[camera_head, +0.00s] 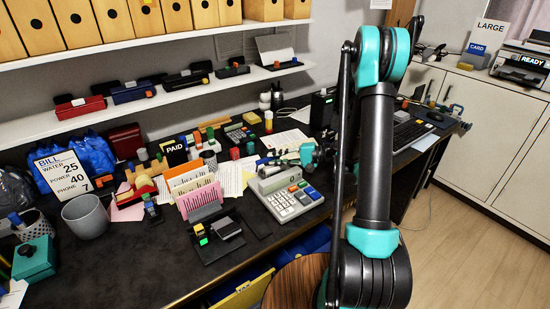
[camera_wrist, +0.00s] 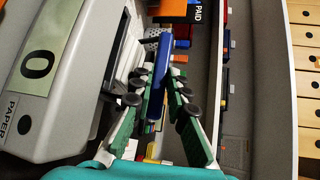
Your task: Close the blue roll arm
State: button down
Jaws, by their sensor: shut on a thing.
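The blue roll arm (camera_wrist: 161,70) is a blue bar between the two green-padded fingers of my gripper (camera_wrist: 160,85) in the wrist view. The fingers close on it from both sides. Beside it on the left stands the grey adding machine (camera_wrist: 62,85), with a "0" display and a PAPER label. In the head view the machine (camera_head: 291,203) sits on the dark desk, with coloured keys at its front. My gripper (camera_head: 285,157) is behind the machine there, small and partly hidden. Where the roll arm joins the machine is not clear.
A pink and orange file holder (camera_head: 200,195) stands left of the machine. A PAID card (camera_head: 176,152) and several stamps stand behind. A shelf (camera_head: 150,100) with binders runs above the desk. A grey bin (camera_head: 85,216) stands at the left.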

jog(key=c, duration=1.8)
grip_release()
jog(key=shift+d, duration=0.1)
jog(key=v, duration=1.1)
jog(key=shift+d+r, duration=0.15)
jog(key=shift+d, duration=0.25)
